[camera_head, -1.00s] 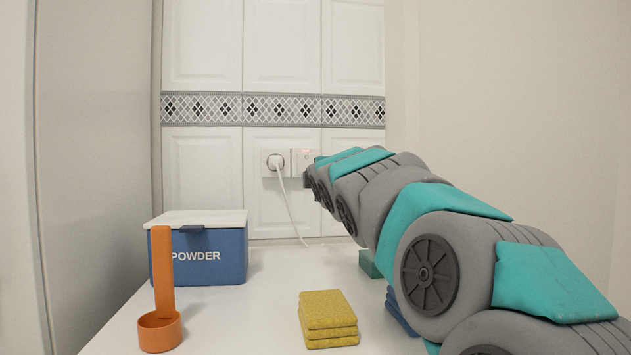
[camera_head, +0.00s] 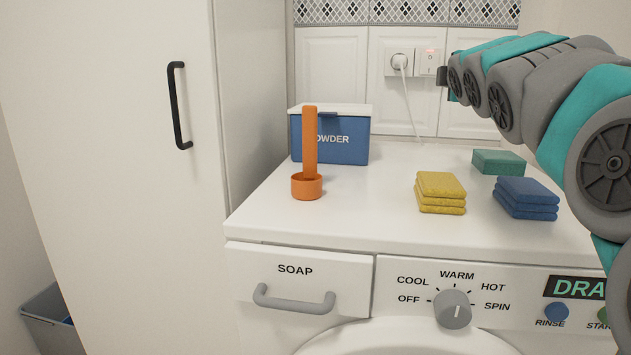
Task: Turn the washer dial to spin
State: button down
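The washer dial (camera_head: 453,309) is a grey round knob on the white front panel, low in the view. Labels OFF, COOL, WARM, HOT and SPIN (camera_head: 497,307) ring it, with SPIN at its right. The dial's white mark looks close to upright, roughly in line with WARM (camera_head: 457,274). My gripper (camera_head: 443,76) is at the dark end of my arm at upper right, high above the washer top and far from the dial. Its fingers are too small and turned away to tell open from shut.
The soap drawer (camera_head: 296,284) is left of the dial; rinse button (camera_head: 556,312) right. A tall cabinet (camera_head: 110,150) stands left.

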aim_at(452, 308)
jog(key=k+j, duration=0.2)
jog(key=k, duration=0.4)
jog(key=k+j, duration=0.15)
jog(key=k, duration=0.4)
